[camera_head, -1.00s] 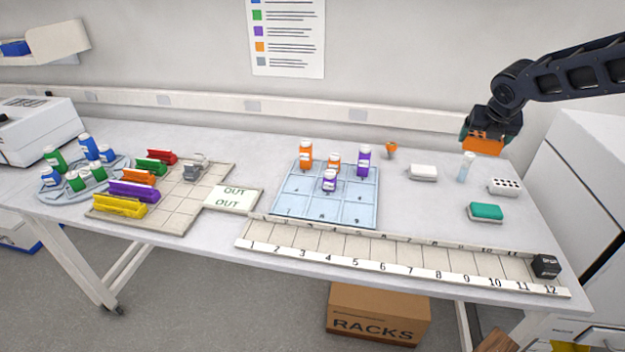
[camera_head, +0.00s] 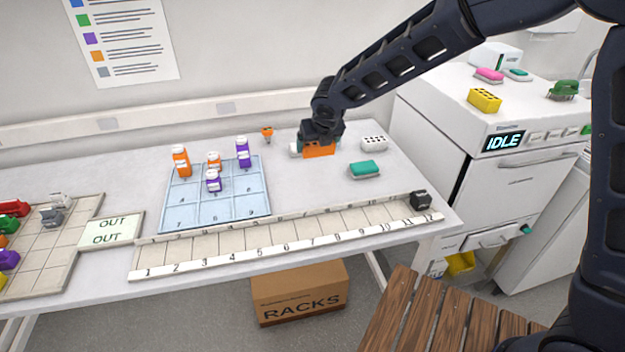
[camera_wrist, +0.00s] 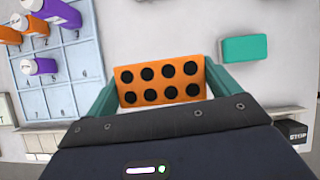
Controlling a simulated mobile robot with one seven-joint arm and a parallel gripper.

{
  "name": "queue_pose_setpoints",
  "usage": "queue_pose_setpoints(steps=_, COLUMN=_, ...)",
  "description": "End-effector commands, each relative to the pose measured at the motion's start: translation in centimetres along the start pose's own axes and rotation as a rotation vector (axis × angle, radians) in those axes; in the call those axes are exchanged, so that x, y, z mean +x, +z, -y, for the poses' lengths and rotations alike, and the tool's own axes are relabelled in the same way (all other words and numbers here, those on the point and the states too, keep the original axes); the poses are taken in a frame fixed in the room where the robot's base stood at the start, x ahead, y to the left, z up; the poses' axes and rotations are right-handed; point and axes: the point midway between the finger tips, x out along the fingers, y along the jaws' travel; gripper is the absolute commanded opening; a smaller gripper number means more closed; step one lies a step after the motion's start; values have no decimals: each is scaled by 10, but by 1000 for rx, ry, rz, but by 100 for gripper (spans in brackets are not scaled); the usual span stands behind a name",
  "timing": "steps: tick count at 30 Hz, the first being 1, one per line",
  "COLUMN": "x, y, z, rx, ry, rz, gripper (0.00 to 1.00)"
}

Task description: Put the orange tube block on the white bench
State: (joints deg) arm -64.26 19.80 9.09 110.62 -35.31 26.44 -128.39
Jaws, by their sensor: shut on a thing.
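The orange tube block (camera_head: 319,150) is a small rectangular block, and its top with two rows of round black holes faces the wrist camera (camera_wrist: 160,82). My gripper (camera_wrist: 158,92) is shut on it, with a green finger at each end of the block. In the head view my gripper (camera_head: 320,141) is over the back right part of the white bench (camera_head: 310,185). The block is at or just above the bench top; I cannot tell whether it touches.
A white block with holes (camera_head: 374,142) and a green-topped eraser (camera_head: 364,170) lie to the right. A blue grid tray (camera_head: 236,207) with orange and purple bottles is to the left. The numbered rail (camera_head: 280,243) runs along the front, with a black STOP block (camera_head: 420,200) at its right end.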

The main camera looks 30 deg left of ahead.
Motion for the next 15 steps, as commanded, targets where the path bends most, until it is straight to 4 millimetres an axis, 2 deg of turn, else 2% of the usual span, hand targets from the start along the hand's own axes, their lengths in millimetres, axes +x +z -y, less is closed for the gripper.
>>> queue_pose_setpoints(steps=3, x=22, y=-14, z=-1, rx=-4, ry=-1, rz=-3, gripper=62)
queue_pose_setpoints(steps=9, x=55, y=-33, z=-2, rx=-3, ry=-1, rz=-3, gripper=62)
queue_pose_setpoints(steps=15, x=80, y=-46, z=-2, rx=-1, ry=-1, rz=-1, gripper=62)
